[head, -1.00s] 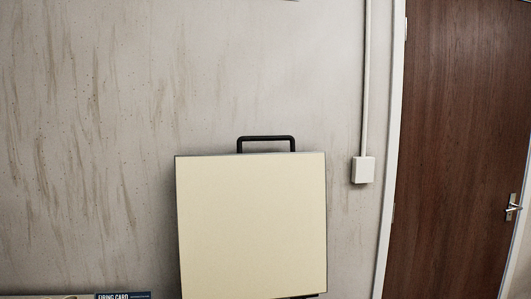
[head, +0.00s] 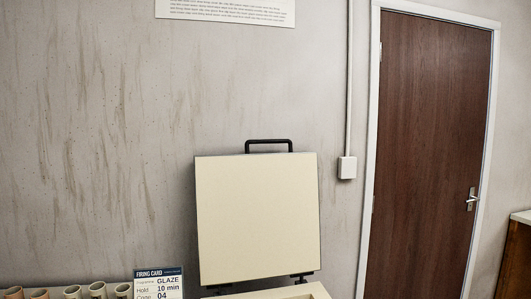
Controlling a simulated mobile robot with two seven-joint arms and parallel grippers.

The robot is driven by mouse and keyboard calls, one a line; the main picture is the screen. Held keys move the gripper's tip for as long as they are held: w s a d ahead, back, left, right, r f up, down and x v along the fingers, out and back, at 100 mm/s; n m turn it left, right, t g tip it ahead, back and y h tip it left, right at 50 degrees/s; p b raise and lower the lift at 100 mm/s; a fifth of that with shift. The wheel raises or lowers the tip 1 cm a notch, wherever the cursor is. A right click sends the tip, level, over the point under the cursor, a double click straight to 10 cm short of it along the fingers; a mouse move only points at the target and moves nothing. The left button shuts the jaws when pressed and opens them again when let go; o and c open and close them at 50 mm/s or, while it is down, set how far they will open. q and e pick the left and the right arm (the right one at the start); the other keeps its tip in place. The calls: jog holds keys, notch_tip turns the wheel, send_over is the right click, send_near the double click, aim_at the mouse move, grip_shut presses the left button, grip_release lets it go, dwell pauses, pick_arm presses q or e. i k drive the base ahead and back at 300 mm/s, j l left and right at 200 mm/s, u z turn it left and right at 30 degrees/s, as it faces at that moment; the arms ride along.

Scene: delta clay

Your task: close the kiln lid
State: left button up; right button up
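The kiln lid (head: 258,218) is a square cream panel standing raised, near upright, in the lower middle of the head view. A black bar handle (head: 268,142) sticks up from its top edge. Dark hinges show at its lower edge, above the cream rim of the kiln (head: 316,291), which is mostly cut off by the bottom of the picture. Neither of my grippers is in view.
A firing card (head: 159,283) reading GLAZE, 10 min, 04 stands left of the kiln, beside several clay cups (head: 72,292). Behind are a stained wall and a conduit with a white box (head: 347,167). A closed brown door (head: 428,150) is at right, with a counter (head: 517,255) at the right edge.

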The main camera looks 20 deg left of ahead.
aim_at(258, 215)
jog(key=z, duration=1.85)
jog(key=i, duration=1)
jog(key=i+u, duration=0.4)
jog(key=i, duration=0.15)
jog(key=i+l+u, duration=0.2)
jog(key=i+u, duration=0.2)
jog(key=i, duration=0.2)
jog(key=i+j+u, duration=0.1)
jog(key=i+u, duration=0.5)
jog(key=u, duration=0.15)
jog(key=i+l+u, duration=0.1)
jog(key=i+u, duration=0.25)
jog(key=i+j+u, duration=0.15)
jog(key=i+u, duration=0.35)
jog(key=i+l+u, duration=0.1)
jog(key=i+u, duration=0.6)
jog(key=i, duration=0.55)
jog(key=u, duration=1.3)
